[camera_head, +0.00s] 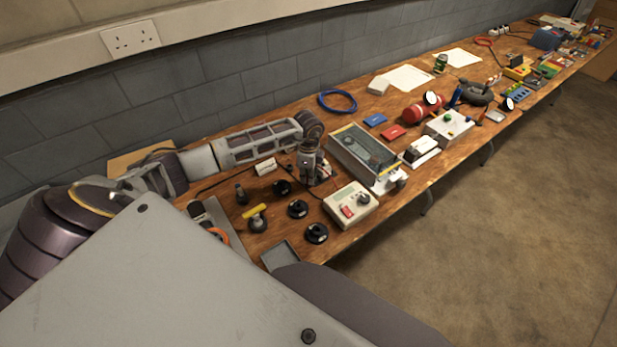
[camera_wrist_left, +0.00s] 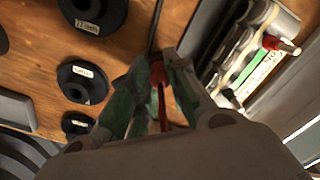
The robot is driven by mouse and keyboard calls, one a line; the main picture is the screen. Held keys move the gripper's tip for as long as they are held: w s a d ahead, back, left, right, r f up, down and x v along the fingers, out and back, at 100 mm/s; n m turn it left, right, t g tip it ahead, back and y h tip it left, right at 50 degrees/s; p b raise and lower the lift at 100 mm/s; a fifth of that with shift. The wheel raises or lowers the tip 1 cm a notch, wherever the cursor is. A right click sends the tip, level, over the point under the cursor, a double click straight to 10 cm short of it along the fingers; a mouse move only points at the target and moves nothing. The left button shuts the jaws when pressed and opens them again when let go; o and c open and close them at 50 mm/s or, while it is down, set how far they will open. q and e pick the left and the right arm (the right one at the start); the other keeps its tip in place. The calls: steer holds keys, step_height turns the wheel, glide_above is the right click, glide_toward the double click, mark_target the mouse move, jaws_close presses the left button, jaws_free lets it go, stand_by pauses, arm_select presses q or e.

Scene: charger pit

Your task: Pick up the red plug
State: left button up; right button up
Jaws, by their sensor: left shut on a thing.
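The red plug (camera_wrist_left: 157,72) shows in the left wrist view between my left fingertips, with a dark cable running up from it over the wooden bench. My left gripper (camera_wrist_left: 154,84) is shut on the plug, and the fingers hide part of it. In the head view my left arm reaches in from the left, and the left gripper (camera_head: 314,179) points down close over the bench, beside the grey instrument. The plug is too small and covered to make out clearly there. My right gripper is not in view.
A yellow-handled tool (camera_head: 254,211) lies left. More tools crowd the far bench.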

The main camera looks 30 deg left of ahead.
arm_select(q)
steer(key=shift+r, duration=0.55)
step_height(320, 180, up, 3)
steer(key=shift+w+r, duration=0.1)
step_height(320, 180, up, 4)
steer(key=shift+r, duration=0.7)
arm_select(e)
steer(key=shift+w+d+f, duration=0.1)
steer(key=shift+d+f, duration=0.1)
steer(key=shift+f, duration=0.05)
